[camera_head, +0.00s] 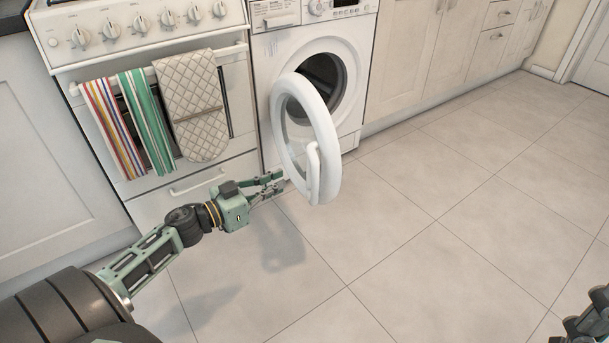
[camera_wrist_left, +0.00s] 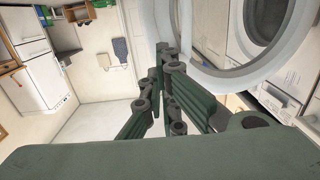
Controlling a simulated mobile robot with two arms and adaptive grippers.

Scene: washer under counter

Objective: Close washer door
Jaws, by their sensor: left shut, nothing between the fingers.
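The white washer (camera_head: 347,38) stands under the counter to the right of the stove. Its round door (camera_head: 330,155) is swung wide open toward me, and the dark drum opening (camera_head: 322,82) shows behind it. My left gripper (camera_head: 281,183) is shut and empty, low beside the left side of the door; whether it touches the door I cannot tell. In the left wrist view the shut fingers (camera_wrist_left: 165,62) are close to the white door ring (camera_wrist_left: 205,78). A part of my right arm shows at the lower right corner; its fingertips cannot be made out clearly.
The stove (camera_head: 150,35) stands left of the washer, with striped towels (camera_head: 146,120) and a quilted oven mitt (camera_head: 192,105) hanging on its handle. Cream cabinets (camera_head: 425,50) line the wall to the right. The tiled floor (camera_head: 430,230) in front and to the right is clear.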

